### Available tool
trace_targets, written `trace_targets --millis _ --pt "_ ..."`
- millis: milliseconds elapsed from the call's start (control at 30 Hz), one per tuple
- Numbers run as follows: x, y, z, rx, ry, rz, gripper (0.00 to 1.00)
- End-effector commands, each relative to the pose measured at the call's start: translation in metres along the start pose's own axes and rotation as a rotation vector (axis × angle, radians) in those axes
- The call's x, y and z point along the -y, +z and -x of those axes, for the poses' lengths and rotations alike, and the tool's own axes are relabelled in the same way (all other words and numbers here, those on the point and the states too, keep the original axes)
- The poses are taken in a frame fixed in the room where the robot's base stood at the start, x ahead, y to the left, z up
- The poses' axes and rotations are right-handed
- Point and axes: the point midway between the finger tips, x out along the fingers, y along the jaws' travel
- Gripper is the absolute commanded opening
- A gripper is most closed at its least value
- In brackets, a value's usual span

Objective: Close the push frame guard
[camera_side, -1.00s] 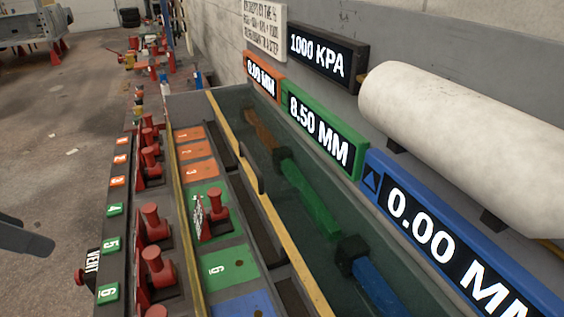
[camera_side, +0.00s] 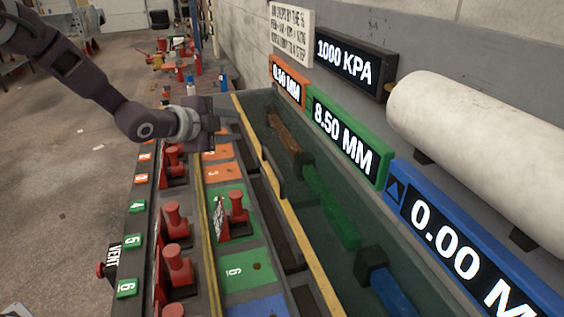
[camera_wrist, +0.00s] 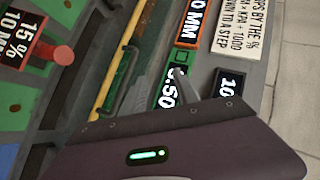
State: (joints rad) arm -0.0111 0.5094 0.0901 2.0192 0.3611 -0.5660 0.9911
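The push frame guard looks like a clear greenish panel (camera_side: 268,104) with a yellow front edge (camera_side: 297,250) and a dark handle (camera_side: 274,172). It covers part of a trough holding an orange ram (camera_side: 284,130), a green ram (camera_side: 330,207) and a blue ram (camera_side: 392,294). My gripper (camera_side: 232,125) is left of the yellow edge, toward the far end, beyond the handle. In the wrist view, its two grey fingers (camera_wrist: 158,88) are apart with nothing visibly held. Contact with the guard cannot be told.
Red plungers (camera_side: 178,268) stand along the left bench, and one (camera_side: 237,207) stands on the numbered green plate. The wall carries displays, including green 8.50 MM (camera_side: 342,137), above the trough. A white cylinder (camera_side: 480,150) projects at right. Floor at left is open.

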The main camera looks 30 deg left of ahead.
Motion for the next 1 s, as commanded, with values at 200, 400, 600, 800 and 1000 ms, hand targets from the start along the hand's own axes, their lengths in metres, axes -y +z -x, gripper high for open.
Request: trace_targets --millis 200,400,600,800,1000 --pt "-0.081 -0.010 -0.082 -0.238 -0.150 -0.387 0.36" --pt "-0.104 -0.017 -0.095 -0.305 -0.212 -0.476 0.36" --pt "-0.099 -0.030 -0.131 -0.305 -0.215 -0.475 0.36" --pt "-0.096 -0.038 -0.154 -0.303 -0.212 -0.473 0.36" --pt "-0.095 -0.039 -0.156 -0.302 -0.210 -0.472 0.36"
